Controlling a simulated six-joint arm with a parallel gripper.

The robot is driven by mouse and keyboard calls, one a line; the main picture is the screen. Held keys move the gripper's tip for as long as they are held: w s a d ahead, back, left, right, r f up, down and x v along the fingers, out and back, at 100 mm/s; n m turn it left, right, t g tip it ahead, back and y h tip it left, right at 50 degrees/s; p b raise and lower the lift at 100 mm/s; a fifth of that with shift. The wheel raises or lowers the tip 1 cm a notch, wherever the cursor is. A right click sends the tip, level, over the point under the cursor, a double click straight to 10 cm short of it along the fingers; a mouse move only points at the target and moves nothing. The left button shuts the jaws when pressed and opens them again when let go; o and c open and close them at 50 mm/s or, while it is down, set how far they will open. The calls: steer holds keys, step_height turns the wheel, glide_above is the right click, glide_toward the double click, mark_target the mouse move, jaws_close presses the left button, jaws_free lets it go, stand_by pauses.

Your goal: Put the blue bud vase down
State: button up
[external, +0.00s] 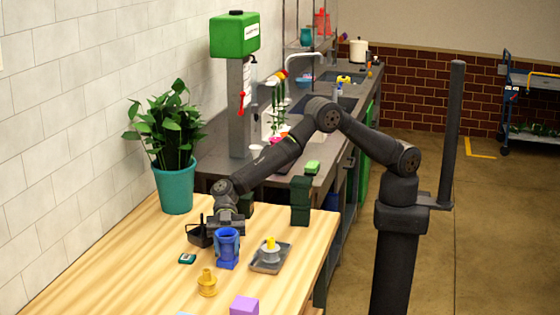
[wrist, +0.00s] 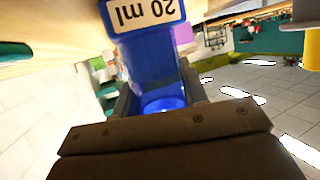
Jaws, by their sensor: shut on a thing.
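The blue bud vase (external: 227,248) shows in the external view over the near part of the wooden table. It looks upright there, and I cannot tell whether its base touches the table. My gripper (external: 226,228) is at the vase and shut on it. In the wrist view the blue vase (wrist: 155,65) fills the middle, with a white "20 ml" label that appears upside down. The fingers of my gripper (wrist: 158,103) lie on both sides of it.
A grey tray (external: 262,268) with a white-and-yellow item stands just right of the vase. A potted plant (external: 176,190) stands behind. Bare wood lies at the left.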

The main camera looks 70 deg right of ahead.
steer(key=shift+f, duration=0.1)
steer(key=o, duration=1.3)
steer(key=shift+w+d+r, duration=0.1)
steer(key=shift+r, duration=0.15)
steer(key=v, duration=1.1)
steer(key=shift+w+d, duration=0.2)
steer(key=shift+d, duration=0.1)
steer(key=shift+r, duration=0.1)
